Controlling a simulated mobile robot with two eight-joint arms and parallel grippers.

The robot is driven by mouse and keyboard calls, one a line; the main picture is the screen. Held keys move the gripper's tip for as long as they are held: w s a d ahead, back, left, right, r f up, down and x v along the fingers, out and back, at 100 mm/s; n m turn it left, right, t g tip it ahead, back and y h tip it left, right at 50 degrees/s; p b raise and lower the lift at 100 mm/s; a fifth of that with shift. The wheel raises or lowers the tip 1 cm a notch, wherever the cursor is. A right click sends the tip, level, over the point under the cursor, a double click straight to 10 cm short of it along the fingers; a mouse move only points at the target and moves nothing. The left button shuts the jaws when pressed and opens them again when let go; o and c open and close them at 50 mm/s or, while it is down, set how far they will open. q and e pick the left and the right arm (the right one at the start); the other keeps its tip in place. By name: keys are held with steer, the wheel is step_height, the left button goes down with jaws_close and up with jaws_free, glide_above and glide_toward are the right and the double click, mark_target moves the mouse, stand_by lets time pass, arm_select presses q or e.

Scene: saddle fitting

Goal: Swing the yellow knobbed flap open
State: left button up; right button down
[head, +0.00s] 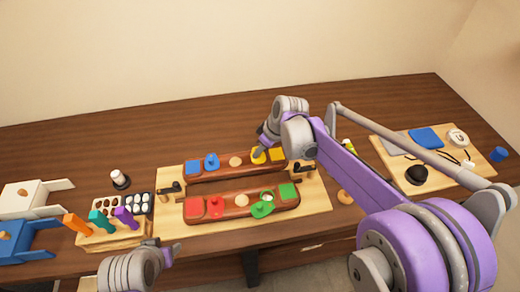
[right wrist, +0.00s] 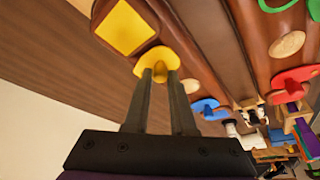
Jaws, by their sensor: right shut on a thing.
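The yellow knobbed flap (head: 257,157) is on the rear dark wooden rail (head: 224,169), beside a yellow square (head: 277,154). My right gripper (head: 262,146) is above it. In the right wrist view, the two dark fingers (right wrist: 160,74) are shut on the knob of the yellow flap (right wrist: 150,58), with the yellow square (right wrist: 125,27) near it. The fingers hide most of the knob. I cannot tell whether the flap covers a hole. My left gripper (head: 166,255) is low at the left, empty-looking and away from the rails; its jaws are unclear.
The front rail (head: 236,205) has red and green flaps; the green flap (head: 262,210) is swung aside from a hole. A blue flap (head: 211,161) is on the rear rail. Colored blocks (head: 100,222) stand at left; a board (head: 391,167) with several items lies right.

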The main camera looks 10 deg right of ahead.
steer(key=shift+a, duration=0.1)
steer(key=m, duration=0.1)
steer(key=a+m, duration=0.1)
steer(key=shift+m+t+h, duration=0.4)
steer(key=m, duration=0.1)
steer(key=m+h, duration=0.1)
steer(key=shift+w+a+m+b, duration=0.1)
steer(key=shift+a+m+b, duration=0.2)
steer(key=shift+a+b, duration=0.1)
steer(key=m, duration=0.1)
steer(key=m+h, duration=0.1)
steer(key=m, duration=0.1)
steer(key=w+a+m, duration=0.1)
steer(key=shift+a+m+t+h, duration=0.1)
steer(key=shift+m+t+h, duration=0.2)
steer(key=shift+h, duration=0.1)
steer(key=m, duration=0.2)
steer(key=w+m+h, duration=0.1)
steer(key=a+m+h, duration=0.1)
steer(key=m, duration=0.1)
steer(key=shift+w+m, duration=0.2)
steer(key=shift+m, duration=0.1)
steer(key=m, duration=0.1)
steer(key=w+m+g+h, duration=0.1)
steer(key=m, duration=0.1)
steer(key=m+g+p, duration=0.1)
steer(key=m, duration=0.1)
steer(key=shift+w+h, duration=0.3)
steer(key=shift+w, duration=0.05)
steer(key=shift+m, duration=0.3)
